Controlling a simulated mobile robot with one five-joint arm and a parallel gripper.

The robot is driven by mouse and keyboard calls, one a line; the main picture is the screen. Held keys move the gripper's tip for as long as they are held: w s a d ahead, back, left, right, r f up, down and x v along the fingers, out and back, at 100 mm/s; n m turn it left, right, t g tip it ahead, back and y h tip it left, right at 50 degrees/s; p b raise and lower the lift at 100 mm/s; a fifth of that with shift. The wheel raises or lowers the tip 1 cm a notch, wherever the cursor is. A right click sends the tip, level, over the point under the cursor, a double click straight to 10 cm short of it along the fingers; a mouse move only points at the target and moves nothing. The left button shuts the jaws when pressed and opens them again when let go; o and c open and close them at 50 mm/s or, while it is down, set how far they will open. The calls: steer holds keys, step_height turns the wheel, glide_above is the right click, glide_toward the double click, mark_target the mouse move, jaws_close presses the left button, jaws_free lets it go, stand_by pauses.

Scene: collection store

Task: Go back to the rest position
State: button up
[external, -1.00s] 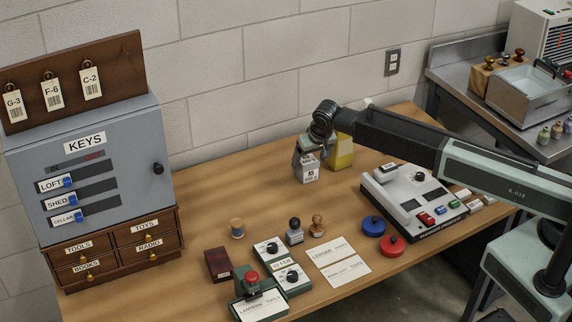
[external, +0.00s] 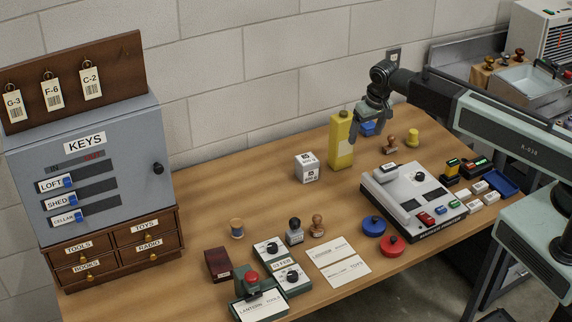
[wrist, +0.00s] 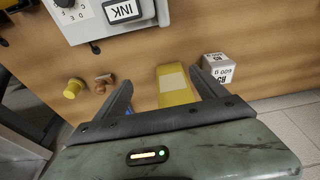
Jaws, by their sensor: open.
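My gripper (external: 368,112) is open and empty. It hangs above the back right of the desk, to the right of the yellow bottle (external: 341,140) in the external view. In the wrist view its two fingers (wrist: 163,88) are spread wide, with the yellow bottle (wrist: 174,86) seen between them and apart from them. A white labelled cube (external: 307,168) stands alone on the desk, left of the bottle. The cube (wrist: 216,68) shows just outside one finger in the wrist view. A blue object (external: 368,129) is partly hidden behind my gripper.
A grey-white device (external: 408,198) with coloured buttons stands at the desk's right. A wooden stamp (external: 390,145) and a yellow knobbed piece (external: 412,139) are close to my gripper. The grey key cabinet (external: 130,150) is at far left.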

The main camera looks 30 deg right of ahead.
steer(key=s+d+r+g+p, duration=0.1)
steer(key=s+d+r+p, duration=0.1)
steer(key=s+d, duration=0.2)
steer(key=s+d+r+p, duration=0.2)
steer(key=s+d+r, duration=0.1)
steer(key=d, duration=0.7)
steer(key=s+d+r+g+p, duration=0.1)
steer(key=s+d+r+p, duration=0.1)
steer(key=s+d, duration=0.3)
steer(key=d+r, duration=0.1)
steer(key=d, duration=0.2)
steer(key=shift+s+g+p, duration=0.3)
steer(key=shift+s, duration=0.1)
